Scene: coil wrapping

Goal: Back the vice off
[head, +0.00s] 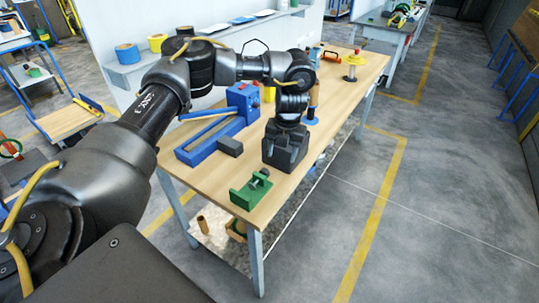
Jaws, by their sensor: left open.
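A small green vice (249,191) with a dark screw and handle on its right side sits at the near end of the wooden workbench (212,194). My left gripper (285,164) points down just behind and to the right of the vice, apart from it in the picture. It is open, and I see nothing held in it. Its own body hides most of the space between its fingers. I cannot tell how wide the vice jaws stand. My right gripper is out of view.
A blue machine (210,140) with a long bed stands left of the gripper, with a dark grey block (230,146) at its front. A spool stand with a red top (352,66) is farther back. The bench's near right edge is close to the vice.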

